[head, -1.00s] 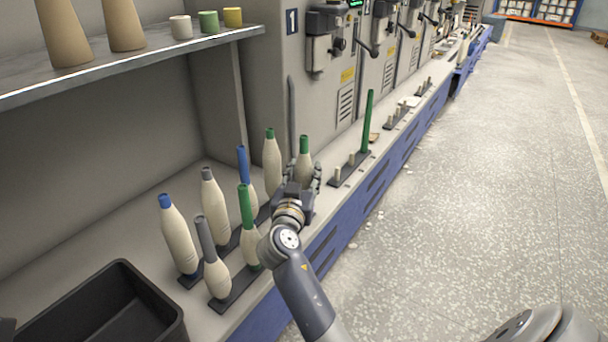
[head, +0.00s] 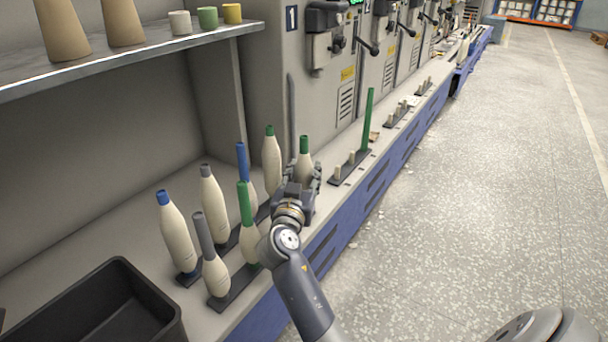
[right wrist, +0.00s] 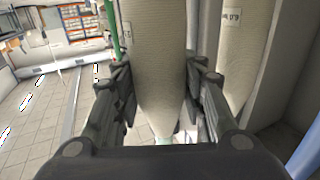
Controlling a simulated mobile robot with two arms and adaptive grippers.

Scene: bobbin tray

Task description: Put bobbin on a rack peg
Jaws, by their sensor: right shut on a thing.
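My right gripper (head: 298,188) is shut on a cream bobbin with a green top (head: 304,165), which stands upright in the grip. In the right wrist view my fingers (right wrist: 158,95) lie on both sides of this bobbin (right wrist: 155,55), and its lower part narrows between them. My gripper hides its foot in the head view, so I cannot tell whether it sits on a peg. Dark racks carry upright bobbins: the front rack (head: 236,288) has a grey-topped one (head: 214,274) and a green-topped one (head: 249,243); several more stand behind. My left gripper is not in view.
A rack (head: 345,180) farther along has bare pale pegs and a tall green tube (head: 368,120). A black bin (head: 165,305) is at the lower left. A green-topped bobbin (head: 271,160) stands close behind my gripper. A shelf (head: 130,62) with cones overhangs the left.

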